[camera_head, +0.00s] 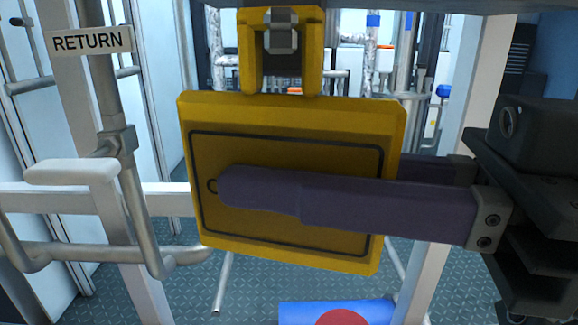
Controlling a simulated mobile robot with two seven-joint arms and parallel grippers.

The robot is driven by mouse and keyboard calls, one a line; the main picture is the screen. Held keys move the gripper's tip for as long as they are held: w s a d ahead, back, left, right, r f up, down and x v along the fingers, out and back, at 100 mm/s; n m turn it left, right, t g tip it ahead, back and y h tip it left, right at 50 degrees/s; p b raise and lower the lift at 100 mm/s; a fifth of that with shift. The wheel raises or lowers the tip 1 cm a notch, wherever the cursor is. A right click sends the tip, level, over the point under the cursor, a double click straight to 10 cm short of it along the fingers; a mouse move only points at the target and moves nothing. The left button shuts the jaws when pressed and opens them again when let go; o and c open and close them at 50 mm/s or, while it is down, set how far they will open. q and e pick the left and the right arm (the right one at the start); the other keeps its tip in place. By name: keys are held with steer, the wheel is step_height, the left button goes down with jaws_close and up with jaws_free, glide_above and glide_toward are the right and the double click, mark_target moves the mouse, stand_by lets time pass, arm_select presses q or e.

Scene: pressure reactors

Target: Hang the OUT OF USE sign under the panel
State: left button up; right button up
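The yellow sign (290,112) fills the middle of the view, its right side a little lower than its left. Its face has a black border; most of its lettering is hidden behind a finger of my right gripper (345,190). That gripper reaches in from the right, with one dark finger across the front and the other behind the sign, closed on it. The sign's yellow top loop (249,55) surrounds a grey hook (281,35) under the panel's edge (380,6). Whether the loop rests on the hook, I cannot tell. My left gripper is not in view.
White frame posts and a rail stand around the sign. A blue object with a red disc (338,314) is low in front. Pipework stands behind.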

steer(key=o, duration=0.5)
steer(key=shift+c, duration=0.2)
